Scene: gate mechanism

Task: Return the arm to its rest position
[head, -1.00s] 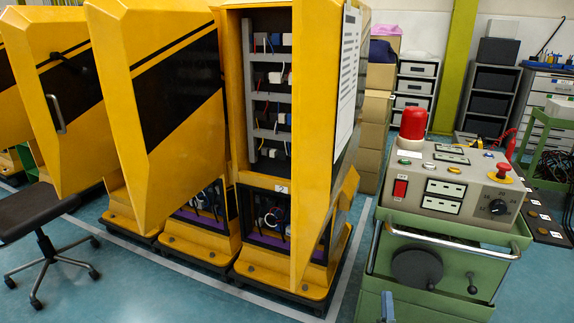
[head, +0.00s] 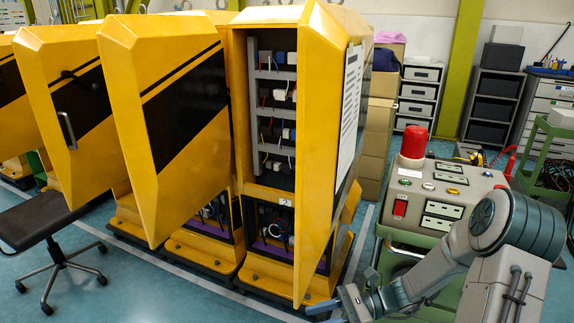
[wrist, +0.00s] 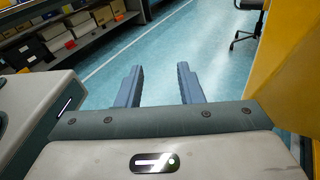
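My arm shows at the lower right in the head view, in front of the green control cart. My gripper (head: 338,304) is low, near the bottom edge, just in front of the yellow cabinet base. In the wrist view my gripper (wrist: 160,88) has its two blue-grey fingers spread apart with only floor between them. It is open and empty.
A control box (head: 440,190) with a red beacon (head: 414,143) stands behind my arm, partly hidden by it. Yellow cabinets (head: 318,150) fill the middle, one open with wiring. A stool (head: 38,222) stands at left.

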